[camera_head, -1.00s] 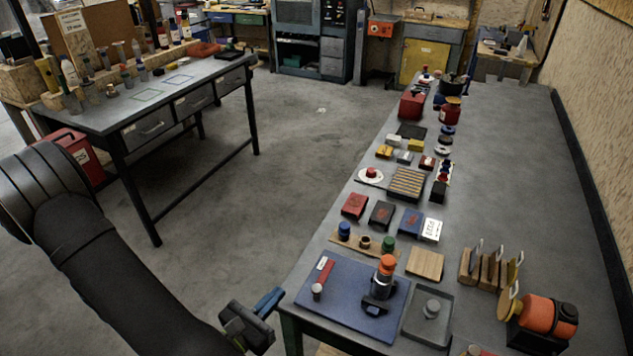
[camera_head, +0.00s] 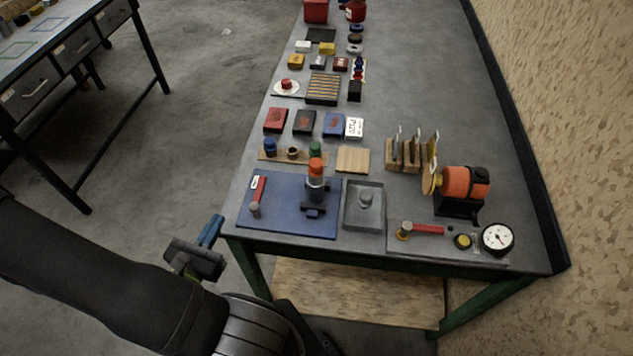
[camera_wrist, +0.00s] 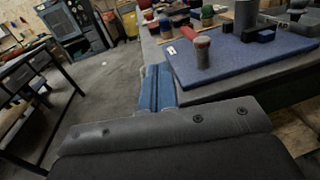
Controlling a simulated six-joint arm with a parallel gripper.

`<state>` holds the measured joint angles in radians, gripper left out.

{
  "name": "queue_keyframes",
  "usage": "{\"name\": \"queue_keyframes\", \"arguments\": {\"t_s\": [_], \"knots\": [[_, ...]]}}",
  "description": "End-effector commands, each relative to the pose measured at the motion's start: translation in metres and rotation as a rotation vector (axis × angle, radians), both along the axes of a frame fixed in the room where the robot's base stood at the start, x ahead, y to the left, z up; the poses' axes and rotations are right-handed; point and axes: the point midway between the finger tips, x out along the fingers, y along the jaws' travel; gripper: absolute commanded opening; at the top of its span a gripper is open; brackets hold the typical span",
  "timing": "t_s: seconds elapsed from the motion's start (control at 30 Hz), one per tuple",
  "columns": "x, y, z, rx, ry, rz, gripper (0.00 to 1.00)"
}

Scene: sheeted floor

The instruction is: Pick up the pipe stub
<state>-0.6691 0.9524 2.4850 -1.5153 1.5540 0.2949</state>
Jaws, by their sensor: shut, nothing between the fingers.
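My gripper (camera_head: 212,231) has blue fingers, shut and empty. It is off the table's left edge, apart from the cylinder. In the wrist view, the fingers (camera_wrist: 157,88) lie side by side left of the mat.
An orange-capped device (camera_head: 315,188) stands on the mat right of the cylinder. A grey tray (camera_head: 350,222) holding a grey piece is farther right. Blocks and a wooden rack (camera_head: 275,156) are behind the mat. Open floor lies left of the table.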

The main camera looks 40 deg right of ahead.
Motion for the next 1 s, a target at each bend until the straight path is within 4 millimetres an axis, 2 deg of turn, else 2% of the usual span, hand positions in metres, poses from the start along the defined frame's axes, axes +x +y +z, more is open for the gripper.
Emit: {"name": "queue_keyframes", "arguments": {"t_s": [0.43,0.73,1.0], "knots": [[0.0,0.0,0.0,0.0,0.0,0.0,0.02],[0.0,0.0,0.0,0.0,0.0,0.0,0.61],[0.0,-0.0003,0.0001,0.001,-0.001,-0.002,0.63]]}}
